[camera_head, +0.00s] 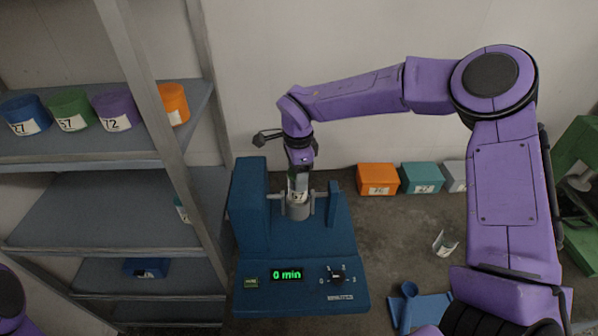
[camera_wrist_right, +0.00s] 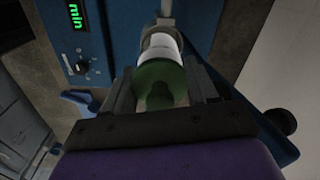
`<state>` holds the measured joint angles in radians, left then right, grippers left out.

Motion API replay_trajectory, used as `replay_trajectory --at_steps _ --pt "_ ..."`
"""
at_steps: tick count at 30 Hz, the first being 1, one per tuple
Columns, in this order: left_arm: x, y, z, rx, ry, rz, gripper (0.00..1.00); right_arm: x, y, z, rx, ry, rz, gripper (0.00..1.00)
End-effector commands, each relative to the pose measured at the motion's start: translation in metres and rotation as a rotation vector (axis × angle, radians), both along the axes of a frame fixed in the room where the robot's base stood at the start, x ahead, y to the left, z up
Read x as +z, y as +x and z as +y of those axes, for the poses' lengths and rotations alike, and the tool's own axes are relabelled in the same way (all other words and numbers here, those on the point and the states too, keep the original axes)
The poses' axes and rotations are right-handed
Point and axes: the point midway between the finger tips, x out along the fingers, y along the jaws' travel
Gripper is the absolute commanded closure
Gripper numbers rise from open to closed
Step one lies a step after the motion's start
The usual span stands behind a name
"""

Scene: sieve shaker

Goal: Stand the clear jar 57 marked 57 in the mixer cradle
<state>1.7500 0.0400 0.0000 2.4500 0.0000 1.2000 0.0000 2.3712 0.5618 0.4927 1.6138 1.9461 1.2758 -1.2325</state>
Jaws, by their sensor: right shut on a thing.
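The clear jar (camera_head: 298,194) shows a white label, which appears to read 57, and stands roughly upright at the cradle. In the right wrist view the jar (camera_wrist_right: 161,48) has a green top between the fingers. My right gripper (camera_head: 299,177) is shut on this top from above; its fingers also show in the wrist view (camera_wrist_right: 163,85). The mixer cradle (camera_head: 296,212) is a grey cup between two posts on the blue mixer (camera_head: 252,205). The jar's lower end is at the cup; I cannot tell how deep it sits. My left gripper is out of view.
The mixer display (camera_head: 287,275) reads 0 min, beside a dial (camera_head: 336,275). Shelves at left hold blue (camera_head: 25,115), green (camera_head: 71,111), purple (camera_head: 116,111) and orange (camera_head: 173,103) tubs. Orange (camera_head: 377,179) and teal (camera_head: 421,178) bins stand by the wall. Another clear container (camera_head: 445,243) stands right.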

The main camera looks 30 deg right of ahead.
Motion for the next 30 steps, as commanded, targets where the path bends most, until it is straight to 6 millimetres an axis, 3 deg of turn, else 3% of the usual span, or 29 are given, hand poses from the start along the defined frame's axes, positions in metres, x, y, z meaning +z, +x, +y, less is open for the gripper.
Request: replay_trajectory --at_steps 30 --pt "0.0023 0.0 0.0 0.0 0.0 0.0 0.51 -0.005 -0.0003 0.0001 0.0 0.0 0.0 0.77"
